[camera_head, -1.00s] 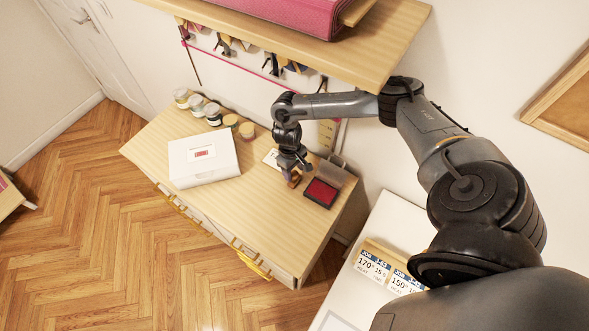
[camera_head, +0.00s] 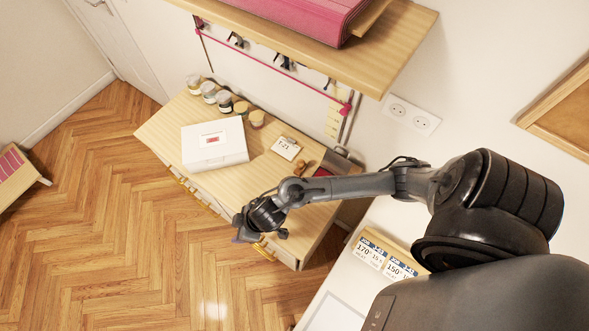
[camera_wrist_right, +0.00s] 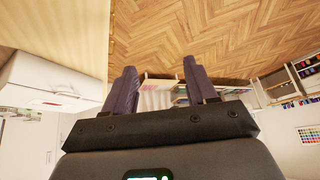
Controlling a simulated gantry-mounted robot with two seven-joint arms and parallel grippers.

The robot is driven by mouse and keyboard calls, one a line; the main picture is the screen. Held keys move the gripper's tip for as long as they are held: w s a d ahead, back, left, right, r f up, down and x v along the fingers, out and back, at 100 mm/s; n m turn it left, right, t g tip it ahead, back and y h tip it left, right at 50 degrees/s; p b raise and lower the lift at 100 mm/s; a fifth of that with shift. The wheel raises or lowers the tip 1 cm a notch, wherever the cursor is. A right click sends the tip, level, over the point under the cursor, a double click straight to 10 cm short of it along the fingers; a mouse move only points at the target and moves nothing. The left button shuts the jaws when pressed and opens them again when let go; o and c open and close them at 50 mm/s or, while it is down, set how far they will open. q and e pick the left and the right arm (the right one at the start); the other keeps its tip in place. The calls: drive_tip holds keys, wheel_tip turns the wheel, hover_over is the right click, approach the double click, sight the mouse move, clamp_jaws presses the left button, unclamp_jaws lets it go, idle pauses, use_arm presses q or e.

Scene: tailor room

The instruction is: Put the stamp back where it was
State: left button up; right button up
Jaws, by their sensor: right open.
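A small brown wooden object that looks like the stamp (camera_head: 300,168) stands on the wooden cabinet top (camera_head: 262,178), beside a white card (camera_head: 287,148) and the red ink pad (camera_head: 322,172). My right arm partly hides the ink pad. A white box (camera_head: 214,143) with a red mark on its label sits to the left. My right gripper (camera_head: 240,236) is past the cabinet's front edge, away from the stamp. In the right wrist view its two fingers (camera_wrist_right: 161,82) are apart with nothing between them. My left gripper is out of view.
Several jars (camera_head: 222,100) stand along the cabinet's back edge. A wooden shelf (camera_head: 385,40) with a pink item overhangs the back. Yellow drawer handles (camera_head: 263,251) stick out near my right gripper. The parquet floor (camera_head: 110,230) in front is clear.

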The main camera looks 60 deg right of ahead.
drive_tip(key=s+d+r+m+g+h, duration=0.1)
drive_tip(key=s+d+r, duration=0.3)
drive_tip(key=s, duration=0.2)
drive_tip(key=s+d+r+m+h, duration=0.1)
drive_tip(key=s+d+r+m, duration=0.1)
drive_tip(key=s+d+r, duration=0.3)
drive_tip(key=shift+s+g+h, duration=0.4)
drive_tip(key=shift+s, duration=0.75)
drive_tip(key=shift+d, duration=0.1)
wheel_tip(320, 180, up, 8)
drive_tip(key=p, duration=0.8)
